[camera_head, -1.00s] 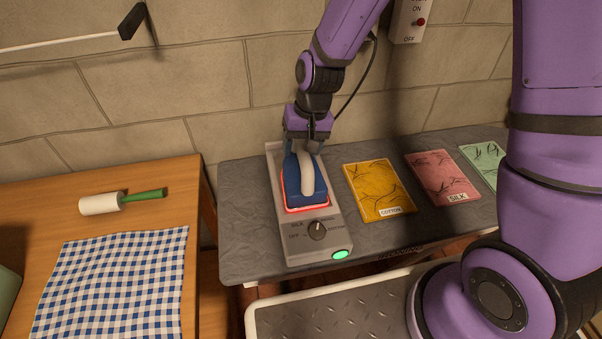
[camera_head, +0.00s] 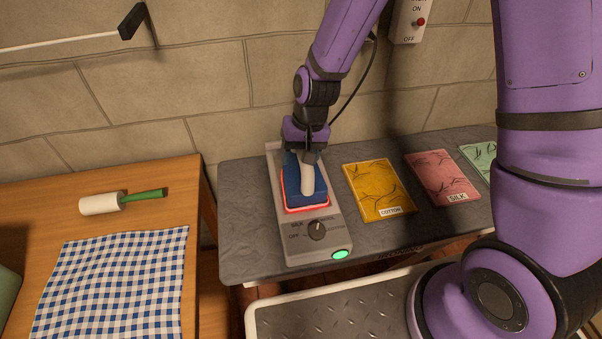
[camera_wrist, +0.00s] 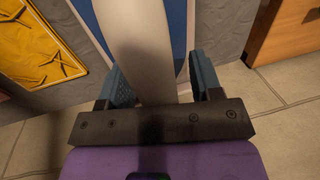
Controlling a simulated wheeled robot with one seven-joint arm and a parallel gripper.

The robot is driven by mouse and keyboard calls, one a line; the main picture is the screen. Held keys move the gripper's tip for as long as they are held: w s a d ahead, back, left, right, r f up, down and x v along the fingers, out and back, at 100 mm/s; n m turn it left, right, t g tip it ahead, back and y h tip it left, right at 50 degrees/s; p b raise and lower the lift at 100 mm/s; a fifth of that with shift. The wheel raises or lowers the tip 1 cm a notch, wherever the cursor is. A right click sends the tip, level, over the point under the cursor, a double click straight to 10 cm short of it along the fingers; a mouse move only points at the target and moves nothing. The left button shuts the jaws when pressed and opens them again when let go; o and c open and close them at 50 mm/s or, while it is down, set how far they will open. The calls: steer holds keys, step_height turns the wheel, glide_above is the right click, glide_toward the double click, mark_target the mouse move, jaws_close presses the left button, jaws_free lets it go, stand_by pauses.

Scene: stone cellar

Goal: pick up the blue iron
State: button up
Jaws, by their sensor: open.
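The blue iron (camera_head: 292,183) with a pale handle (camera_head: 308,178) sits on a grey base unit (camera_head: 328,226) with a dial and a green light. A red glowing edge shows around the iron's underside. My gripper (camera_head: 308,153) is at the handle's far end, pointing down. In the wrist view the pale handle (camera_wrist: 148,50) passes between the two blue-grey fingers of my gripper (camera_wrist: 155,85). The fingers are open, one on each side of it, with a gap on the right. The blue body (camera_wrist: 178,25) shows behind the handle. Contact cannot be made out.
A yellow cotton packet (camera_head: 377,190), a pink silk packet (camera_head: 442,177) and a green packet (camera_head: 480,158) lie right of the base on the dark stone table (camera_head: 238,215). A checkered cloth (camera_head: 110,285) and a lint roller (camera_head: 103,203) lie on the wooden table (camera_head: 35,215).

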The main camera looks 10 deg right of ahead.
stand_by(0.3)
jaws_close()
stand_by(1.3)
